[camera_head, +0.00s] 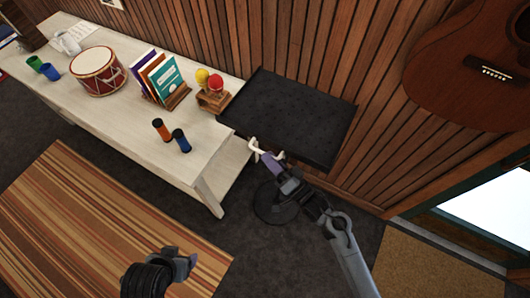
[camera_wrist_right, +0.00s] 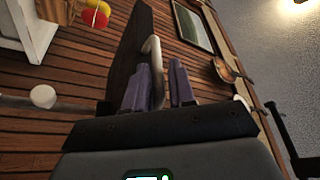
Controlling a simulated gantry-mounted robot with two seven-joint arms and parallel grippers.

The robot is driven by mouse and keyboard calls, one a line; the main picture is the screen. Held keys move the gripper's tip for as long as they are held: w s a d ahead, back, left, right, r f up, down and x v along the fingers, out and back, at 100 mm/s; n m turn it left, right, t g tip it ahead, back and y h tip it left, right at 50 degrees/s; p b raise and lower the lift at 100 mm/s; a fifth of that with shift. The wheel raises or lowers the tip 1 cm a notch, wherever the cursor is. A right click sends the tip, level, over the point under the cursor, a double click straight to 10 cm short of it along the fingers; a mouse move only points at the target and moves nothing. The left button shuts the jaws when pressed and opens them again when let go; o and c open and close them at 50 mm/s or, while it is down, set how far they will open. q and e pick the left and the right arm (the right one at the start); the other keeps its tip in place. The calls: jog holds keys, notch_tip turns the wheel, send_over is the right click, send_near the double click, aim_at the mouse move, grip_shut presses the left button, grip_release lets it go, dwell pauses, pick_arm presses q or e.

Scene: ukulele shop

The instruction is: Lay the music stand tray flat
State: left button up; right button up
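The black music stand tray (camera_head: 290,112) is at the wall, right of the table, its broad face showing in the head view. It looks tilted; the exact angle is unclear. In the right wrist view the tray (camera_wrist_right: 128,45) shows nearly edge-on. A pale curved handle (camera_wrist_right: 153,50) is at its front edge. My right gripper (camera_head: 267,158) is at that edge; its purple fingers (camera_wrist_right: 163,85) are close together with the handle between them. The round black stand base (camera_head: 276,203) is below, partly hidden by my arm. My left gripper (camera_head: 187,264) is low in the head view, away from the stand.
The pale table (camera_head: 130,128) left of the stand holds a drum (camera_head: 97,70), books (camera_head: 157,80), red and yellow maracas (camera_head: 209,80) and small shakers (camera_head: 171,135). A guitar (camera_head: 465,70) hangs on the wall at right.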

jog(key=b+v, duration=0.1)
jog(key=v, duration=0.6)
jog(key=shift+s+d, duration=0.2)
jog(key=s+d+r+g+h+p, duration=0.35)
jog(key=s+r+h+p, duration=0.4)
jog(key=p, duration=0.25)
jog(key=s+d+n+g+h, duration=0.4)
jog(key=s+d+g, duration=0.4)
jog(key=s, duration=0.4)
jog(key=shift+d+f+n+g+h+p, duration=0.3)
jog(key=shift+f+n+g+h, duration=0.1)
jog(key=shift+g+h, duration=0.3)
jog(key=shift+w, duration=0.1)
dwell(0.7)
